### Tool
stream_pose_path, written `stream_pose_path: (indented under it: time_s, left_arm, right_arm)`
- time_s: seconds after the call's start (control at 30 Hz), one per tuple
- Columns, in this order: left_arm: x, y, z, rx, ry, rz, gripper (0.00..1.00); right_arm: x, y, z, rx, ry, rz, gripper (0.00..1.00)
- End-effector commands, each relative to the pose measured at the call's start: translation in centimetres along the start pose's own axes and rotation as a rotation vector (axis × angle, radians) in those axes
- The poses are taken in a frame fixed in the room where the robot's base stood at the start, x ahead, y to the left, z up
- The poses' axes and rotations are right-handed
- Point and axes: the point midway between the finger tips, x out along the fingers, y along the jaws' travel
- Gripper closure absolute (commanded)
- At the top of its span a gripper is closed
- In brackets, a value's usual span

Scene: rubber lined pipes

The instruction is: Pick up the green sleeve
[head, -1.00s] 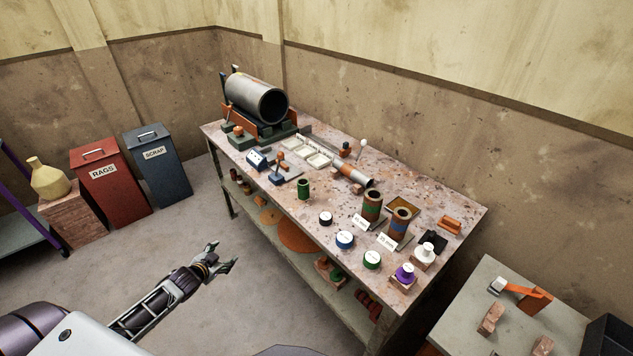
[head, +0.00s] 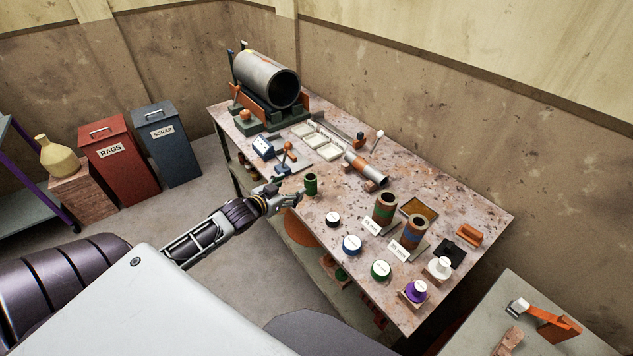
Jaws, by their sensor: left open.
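The green sleeve (head: 311,184) is a small, dark green, upright open cylinder. It stands on the workbench (head: 330,212) near its front edge, left of the black round lid. My left gripper (head: 288,194) is open and empty, just left of the sleeve at the bench's front edge. Its fingers point toward the sleeve, and a small gap seems to remain between them and it. The exact height of the fingers over the bench is hard to tell. My right gripper is out of view.
A large grey pipe (head: 268,78) lies in a cradle at the back left. A blue box (head: 263,147) and white trays (head: 318,140) sit behind the sleeve. To the right stand a black lid (head: 333,219), a blue lid (head: 352,245) and two banded sleeves (head: 385,207).

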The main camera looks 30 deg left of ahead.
Motion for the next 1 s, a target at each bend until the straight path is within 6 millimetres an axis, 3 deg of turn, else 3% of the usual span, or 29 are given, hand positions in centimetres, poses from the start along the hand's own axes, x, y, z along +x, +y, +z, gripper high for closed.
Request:
stream_pose_path:
  time_s: [0.53, 1.0]
  left_arm:
    - [-0.07, 0.03, 0.5, -0.162, -0.03, -0.006, 0.31]
    - [0.04, 0.02, 0.49, -0.174, -0.029, -0.006, 0.31]
  right_arm:
    - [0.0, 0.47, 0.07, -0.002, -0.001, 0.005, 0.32]
    - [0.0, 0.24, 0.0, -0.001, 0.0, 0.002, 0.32]
